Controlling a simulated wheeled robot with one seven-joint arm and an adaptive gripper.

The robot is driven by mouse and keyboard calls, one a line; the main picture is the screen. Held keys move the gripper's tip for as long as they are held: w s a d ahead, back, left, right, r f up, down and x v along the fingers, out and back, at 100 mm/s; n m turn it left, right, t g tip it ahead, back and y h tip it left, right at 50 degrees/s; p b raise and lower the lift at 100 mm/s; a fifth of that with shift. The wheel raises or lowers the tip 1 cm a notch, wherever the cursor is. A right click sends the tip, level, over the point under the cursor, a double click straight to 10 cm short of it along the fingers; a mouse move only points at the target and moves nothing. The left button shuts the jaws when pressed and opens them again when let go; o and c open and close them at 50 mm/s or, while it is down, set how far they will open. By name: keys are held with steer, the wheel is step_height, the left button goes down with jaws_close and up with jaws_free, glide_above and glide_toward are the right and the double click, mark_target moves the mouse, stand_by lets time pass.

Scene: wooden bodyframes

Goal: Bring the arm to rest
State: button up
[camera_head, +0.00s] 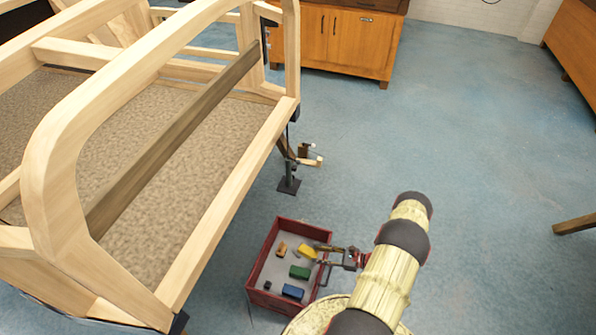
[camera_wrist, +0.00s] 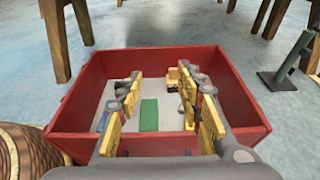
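My arm reaches down from the right in the head camera view, bent at its dark joints. My gripper (camera_head: 325,256) is over the right rim of a red tray (camera_head: 254,275) on the floor. In the wrist view the gripper (camera_wrist: 161,82) points into the tray (camera_wrist: 85,92). Its two yellow-padded fingers are spread apart with nothing held between them. Through the gap I see a green block (camera_wrist: 149,115) on the pale tray floor. Whether the fingers touch the tray is unclear.
The tray also holds a blue block (camera_head: 293,292), a yellow piece (camera_head: 307,252), an orange piece (camera_head: 282,248) and a small dark piece (camera_head: 267,285). A large wooden frame (camera_head: 215,240) stands left. A cabinet (camera_head: 345,40) is at the back. Blue floor (camera_head: 480,170) on the right is mostly open.

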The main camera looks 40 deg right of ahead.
steer(key=shift+v, duration=1.15)
